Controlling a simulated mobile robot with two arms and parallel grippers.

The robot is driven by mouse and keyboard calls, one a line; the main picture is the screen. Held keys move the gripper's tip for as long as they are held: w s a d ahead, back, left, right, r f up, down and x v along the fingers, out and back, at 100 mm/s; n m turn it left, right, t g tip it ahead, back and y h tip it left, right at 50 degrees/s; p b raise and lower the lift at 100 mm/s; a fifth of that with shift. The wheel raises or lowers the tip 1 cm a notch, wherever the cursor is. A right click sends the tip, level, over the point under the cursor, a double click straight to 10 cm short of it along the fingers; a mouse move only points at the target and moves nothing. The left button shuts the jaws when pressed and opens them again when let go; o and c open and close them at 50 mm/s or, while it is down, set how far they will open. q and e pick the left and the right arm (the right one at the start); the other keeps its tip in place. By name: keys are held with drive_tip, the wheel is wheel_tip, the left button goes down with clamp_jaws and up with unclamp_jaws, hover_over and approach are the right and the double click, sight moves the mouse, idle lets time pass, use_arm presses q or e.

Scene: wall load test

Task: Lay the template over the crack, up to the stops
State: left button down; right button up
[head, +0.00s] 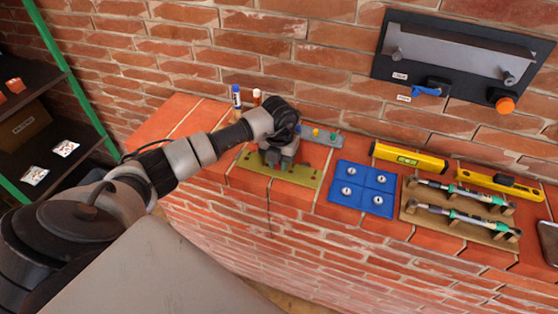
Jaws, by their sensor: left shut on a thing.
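The template appears to be the flat olive-green plate (306,179) with small dark marks, on or just above the brick ledge. My left gripper (278,160) is over its middle, pointing down, and is shut on it; the fingertips are hard to make out. A thin dark line (269,208), perhaps the crack, runs down the ledge front below the plate. The rest of it is hidden under the plate and gripper. I cannot make out the stops clearly. My right gripper is out of view.
Behind the plate lies a grey strip (322,137) with coloured knobs, near two markers (236,98). To the right are a blue mat (362,188) with round pieces, a yellow level (408,157) and a wooden rack (455,223) with two tools. A dark panel (450,66) hangs above.

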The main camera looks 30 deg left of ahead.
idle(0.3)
use_arm(q)
drive_tip(key=c, duration=0.9)
unclamp_jaws()
drive_tip(key=shift+o, duration=0.5)
drive_tip(key=shift+o, duration=0.8)
drive_tip(key=shift+r+p, duration=2.5)
drive_tip(key=shift+r, duration=1.05)
